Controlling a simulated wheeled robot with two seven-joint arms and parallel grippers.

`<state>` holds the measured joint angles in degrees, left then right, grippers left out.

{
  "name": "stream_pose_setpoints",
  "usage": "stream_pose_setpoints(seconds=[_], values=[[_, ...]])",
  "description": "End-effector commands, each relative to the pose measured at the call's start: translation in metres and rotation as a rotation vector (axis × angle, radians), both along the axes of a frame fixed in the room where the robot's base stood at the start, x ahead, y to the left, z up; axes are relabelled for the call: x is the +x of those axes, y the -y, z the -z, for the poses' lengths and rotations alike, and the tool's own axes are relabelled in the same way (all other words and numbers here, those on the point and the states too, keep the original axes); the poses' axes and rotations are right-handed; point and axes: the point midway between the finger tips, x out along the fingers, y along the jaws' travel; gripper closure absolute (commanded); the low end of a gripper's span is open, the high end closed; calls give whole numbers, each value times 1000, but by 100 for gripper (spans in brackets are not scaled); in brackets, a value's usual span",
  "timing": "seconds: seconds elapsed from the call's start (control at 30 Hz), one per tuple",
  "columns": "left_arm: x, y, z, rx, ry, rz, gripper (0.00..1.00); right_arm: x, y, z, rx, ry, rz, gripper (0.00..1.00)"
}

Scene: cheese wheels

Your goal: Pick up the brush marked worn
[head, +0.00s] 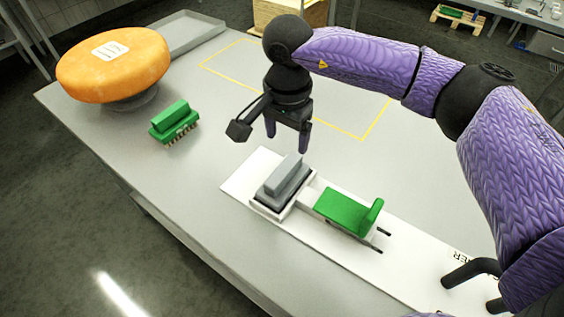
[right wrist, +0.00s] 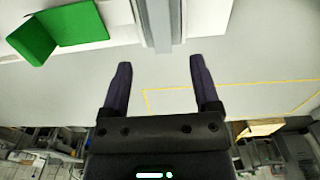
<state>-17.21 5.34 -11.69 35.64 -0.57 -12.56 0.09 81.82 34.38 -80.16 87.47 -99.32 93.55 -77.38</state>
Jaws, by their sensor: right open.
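A green brush (head: 174,123) with short bristles lies on the grey table at the left, beside the orange cheese wheel. A grey brush-like block (head: 283,180) sits in a white holder on a long white board (head: 240,178). I cannot read the word worn on either one. My right gripper (head: 287,138) is open and empty, pointing down above the table just behind the grey block, not touching it. In the right wrist view the open fingers (right wrist: 160,62) have bare table between them, with the grey block (right wrist: 155,20) beyond their tips. My left gripper is not in view.
A green L-shaped piece (head: 345,212) is on the board, right of the grey block. The cheese wheel (head: 113,66) stands on a round grey base. A grey tray (head: 190,36) lies at the back left. A yellow-outlined table area (head: 345,110) is free behind my gripper.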

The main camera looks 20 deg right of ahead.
Motion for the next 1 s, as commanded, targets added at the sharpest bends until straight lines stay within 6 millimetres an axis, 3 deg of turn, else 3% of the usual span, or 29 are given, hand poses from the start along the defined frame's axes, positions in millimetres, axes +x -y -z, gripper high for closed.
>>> stream_pose_setpoints(seconds=[0.4, 0.7, 1.0], values=[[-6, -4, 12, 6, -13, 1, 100, -1, -5, 87, 5, -5, 4, 21], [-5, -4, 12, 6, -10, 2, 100, -1, -5, 94, 7, -3, 4, 23], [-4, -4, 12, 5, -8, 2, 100, -1, -5, 94, 7, -3, 4, 86]])
